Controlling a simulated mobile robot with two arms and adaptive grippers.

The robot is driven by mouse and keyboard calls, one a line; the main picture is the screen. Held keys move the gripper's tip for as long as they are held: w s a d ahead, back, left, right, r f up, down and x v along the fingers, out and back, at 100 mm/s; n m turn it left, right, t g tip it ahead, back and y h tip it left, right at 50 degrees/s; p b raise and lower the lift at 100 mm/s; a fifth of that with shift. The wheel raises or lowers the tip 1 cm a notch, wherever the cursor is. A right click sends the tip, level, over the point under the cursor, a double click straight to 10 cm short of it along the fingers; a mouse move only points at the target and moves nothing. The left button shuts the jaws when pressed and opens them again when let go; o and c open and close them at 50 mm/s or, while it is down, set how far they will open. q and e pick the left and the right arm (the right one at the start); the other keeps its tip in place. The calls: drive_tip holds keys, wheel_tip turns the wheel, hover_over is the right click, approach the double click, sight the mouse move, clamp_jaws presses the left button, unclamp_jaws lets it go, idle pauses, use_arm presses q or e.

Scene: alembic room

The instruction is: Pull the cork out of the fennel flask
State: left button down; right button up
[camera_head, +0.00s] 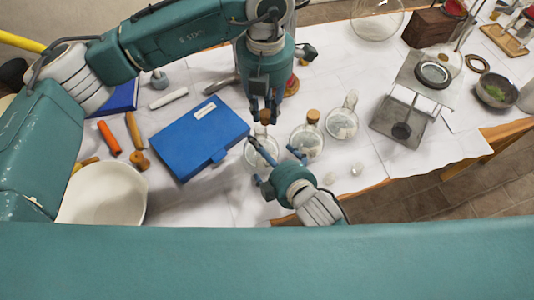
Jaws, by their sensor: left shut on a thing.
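My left gripper (264,112) comes down from above and is shut on a brown cork (264,117). The cork is over a round clear flask (250,157); whether it still sits in the neck cannot be told. My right gripper (272,146) comes from the front with its fingers apart, one crossing the flask and one to its right. I cannot tell whether they grip the glass. A second flask (307,142) with a cork (313,116) stands to the right, and a third flask (342,124) beyond it. No label is readable, so I cannot tell which is fennel.
A blue case (200,138) lies left of the flasks, with a white bowl (102,192) at the front left. A metal stand (402,122) is to the right. Small glass stoppers (357,169) lie near the table's front edge. Wooden-handled tools lie at the left.

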sight(266, 114)
drive_tip(key=shift+s, duration=0.1)
use_arm(q)
drive_tip(key=shift+r, duration=0.35)
drive_tip(key=shift+r+p, duration=0.65)
drive_tip(key=shift+r, duration=1)
use_arm(e)
drive_tip(key=r+v, duration=0.1)
drive_tip(key=v, duration=1.1)
drive_tip(key=shift+r, duration=0.2)
drive_tip(key=shift+f, duration=0.1)
